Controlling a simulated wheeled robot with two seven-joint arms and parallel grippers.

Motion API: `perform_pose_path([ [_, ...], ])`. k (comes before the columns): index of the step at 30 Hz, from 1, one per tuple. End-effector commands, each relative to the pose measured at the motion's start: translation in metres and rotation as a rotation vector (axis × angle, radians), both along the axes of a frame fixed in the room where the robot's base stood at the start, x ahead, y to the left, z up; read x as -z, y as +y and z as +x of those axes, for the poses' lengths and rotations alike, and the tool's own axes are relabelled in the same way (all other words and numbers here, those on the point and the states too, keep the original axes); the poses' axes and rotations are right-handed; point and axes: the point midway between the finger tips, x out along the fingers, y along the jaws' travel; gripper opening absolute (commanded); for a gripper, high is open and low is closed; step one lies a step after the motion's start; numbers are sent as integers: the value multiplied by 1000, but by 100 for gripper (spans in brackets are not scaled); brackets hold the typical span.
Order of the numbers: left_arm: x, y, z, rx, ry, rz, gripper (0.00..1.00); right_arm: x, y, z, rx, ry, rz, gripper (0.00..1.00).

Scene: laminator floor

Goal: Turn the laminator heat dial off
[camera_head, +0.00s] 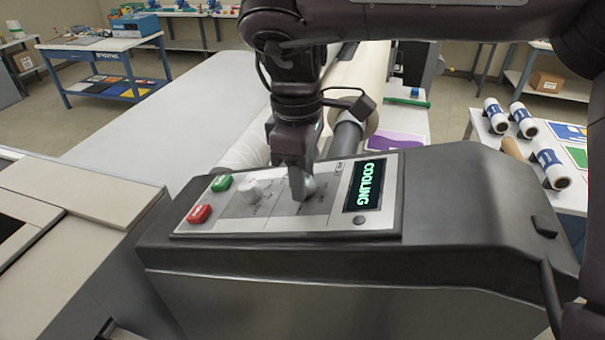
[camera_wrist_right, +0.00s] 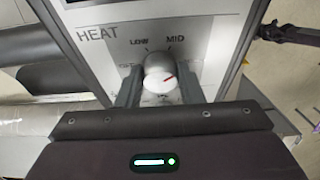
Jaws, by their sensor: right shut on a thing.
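The laminator control panel (camera_head: 336,215) shows in the head view, with a lit display (camera_head: 368,186) reading "COOLING". My right gripper (camera_head: 302,190) reaches down onto the panel and is shut on the heat dial. In the right wrist view the heat dial (camera_wrist_right: 160,70) is a pale round knob between the two fingers of the right gripper (camera_wrist_right: 160,88). The dial's red mark is on its right-hand side. "HEAT", "LOW" and "MID" can be read around it; the fingers partly hide other markings. My left gripper is not in view.
A second pale knob (camera_head: 250,190), a green button (camera_head: 221,183) and a red button (camera_head: 199,214) sit on the panel left of the gripper. A large roll (camera_head: 358,75) lies behind the panel. Tables with rolls and boxes stand farther back.

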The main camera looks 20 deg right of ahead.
Motion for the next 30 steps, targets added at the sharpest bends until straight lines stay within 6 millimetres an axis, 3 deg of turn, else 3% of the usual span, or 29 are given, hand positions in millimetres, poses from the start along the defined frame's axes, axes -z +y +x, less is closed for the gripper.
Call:
perform_pose_path([
  [30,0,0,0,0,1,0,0,1,0,5,-880,270,177,11],
])
